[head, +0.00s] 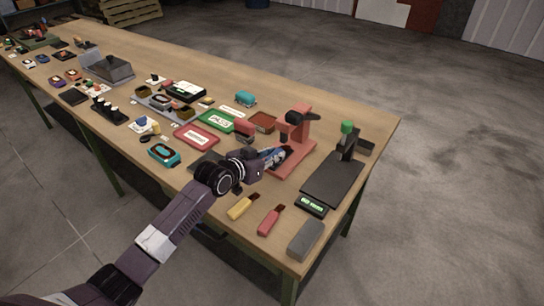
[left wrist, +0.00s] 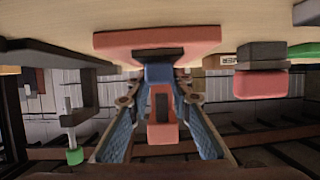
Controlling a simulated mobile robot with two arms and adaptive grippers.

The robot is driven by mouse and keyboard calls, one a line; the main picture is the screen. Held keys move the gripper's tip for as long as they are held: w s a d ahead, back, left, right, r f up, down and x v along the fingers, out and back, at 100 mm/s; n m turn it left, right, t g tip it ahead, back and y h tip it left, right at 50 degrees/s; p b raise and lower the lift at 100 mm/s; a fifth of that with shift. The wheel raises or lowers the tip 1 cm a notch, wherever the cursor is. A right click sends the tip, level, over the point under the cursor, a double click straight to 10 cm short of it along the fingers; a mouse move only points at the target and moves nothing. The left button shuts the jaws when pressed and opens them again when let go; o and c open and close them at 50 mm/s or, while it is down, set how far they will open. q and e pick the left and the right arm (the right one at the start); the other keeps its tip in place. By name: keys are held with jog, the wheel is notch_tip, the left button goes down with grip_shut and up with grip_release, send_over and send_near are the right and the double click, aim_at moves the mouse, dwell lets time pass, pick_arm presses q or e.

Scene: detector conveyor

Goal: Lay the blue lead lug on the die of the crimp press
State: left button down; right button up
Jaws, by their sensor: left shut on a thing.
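The crimp press (head: 298,127) is red with a black part on its upper head. It stands near the right end of the table. My left gripper (head: 278,157) is at the front left of the press, low over its red base. In the left wrist view, which looks upside down, the fingers (left wrist: 159,78) are closed on a small blue piece, the blue lead lug (left wrist: 158,72). It is right by the dark die (left wrist: 158,53) on the red base; I cannot tell whether they touch. The red press head (left wrist: 161,108) shows between the fingers. My right gripper is not in view.
A dark plate stand with a green-topped post (head: 347,127) is right of the press. A yellow-handled tool (head: 240,209), a red-handled tool (head: 270,221) and a grey block (head: 306,240) lie in front. Green (head: 217,121) and red (head: 197,137) trays are to the left.

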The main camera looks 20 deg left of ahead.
pick_arm(q)
jog(key=shift+f, duration=0.2)
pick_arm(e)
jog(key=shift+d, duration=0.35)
pick_arm(q)
jog(key=c, duration=1.7)
grip_release()
jog(key=shift+o, duration=0.2)
jog(key=shift+s, duration=0.1)
